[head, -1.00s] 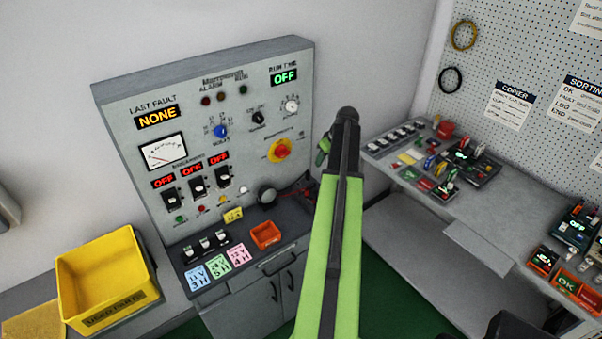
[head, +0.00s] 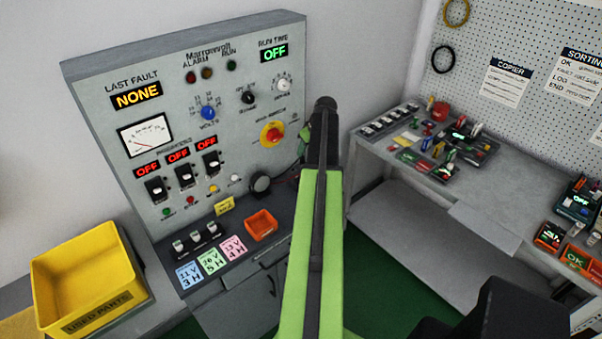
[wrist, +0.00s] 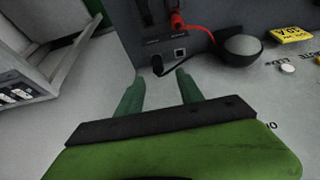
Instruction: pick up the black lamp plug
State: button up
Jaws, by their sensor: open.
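The black lamp plug (wrist: 158,67) shows in the wrist view at the foot of the grey panel, on a black cord that runs right to a dark dome lamp (wrist: 242,46). I cannot tell whether it sits in a socket. My gripper (wrist: 160,80) is open and empty, its two green fingers apart, with the plug just beyond and between the tips. In the head view, only a bit of my gripper (head: 304,141) shows beside my arm, and the plug is hidden behind the arm. The dome lamp (head: 261,184) shows left of the arm.
A red plug with a red cord (wrist: 178,22) is close above the black plug. An orange bin (head: 261,226) and a yellow crate (head: 92,285) stand on the left. A workbench (head: 480,190) with devices is at the right.

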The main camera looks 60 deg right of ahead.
aim_at(302, 158)
jog(key=b+x, duration=0.1)
jog(key=x, duration=0.2)
jog(key=shift+f+b, duration=0.2)
jog(key=shift+b, duration=0.1)
jog(key=shift+r, duration=0.1)
jog(key=b+x, duration=0.4)
jog(key=x, duration=0.1)
jog(key=shift+w+d+b, duration=0.1)
jog(key=shift+d+b, duration=0.1)
jog(key=shift+b, duration=0.1)
jog(key=shift+r, duration=0.1)
grip_shut()
